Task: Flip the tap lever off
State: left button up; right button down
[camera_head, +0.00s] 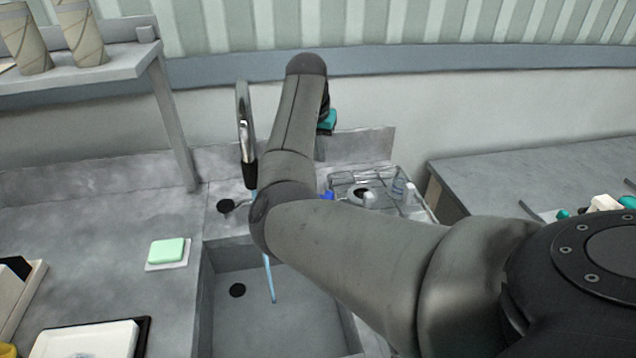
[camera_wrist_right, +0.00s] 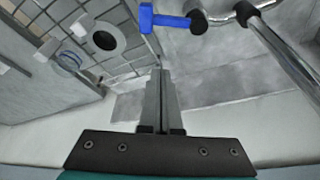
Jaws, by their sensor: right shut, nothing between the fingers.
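The tap (camera_head: 246,125) stands behind the sink with a tall chrome neck and a black spout end. A thin blue stream of water (camera_head: 269,278) falls from it into the sink (camera_head: 226,316). The blue tap lever (camera_wrist_right: 165,20) shows in the right wrist view, joined to a black hub beside the chrome pipe. In the head view only a bit of the lever (camera_head: 328,196) shows past my right arm. My right gripper (camera_wrist_right: 160,78) is shut and empty, apart from the lever, which lies beyond its fingertips. In the head view the arm hides its fingers. My left gripper is out of view.
A wire rack (camera_head: 345,178) with small items stands right of the tap. A green soap bar (camera_head: 166,251) lies on the left counter. A shelf (camera_head: 128,62) with cardboard rolls stands at the upper left. The back wall is close behind the tap.

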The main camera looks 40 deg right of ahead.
jog(key=b+x, duration=0.2)
jog(key=x, duration=0.8)
jog(key=shift+d+f, duration=0.1)
jog(key=shift+s+a+p, duration=0.15)
jog(key=shift+a+p, duration=0.15)
jog(key=shift+a, duration=0.1)
jog(key=shift+s+a+p, duration=0.25)
jog(key=shift+s+a, duration=0.2)
jog(key=shift+a, duration=0.25)
jog(key=shift+s+a+p, duration=0.2)
jog(key=shift+s+a, duration=0.25)
jog(key=shift+a, duration=0.25)
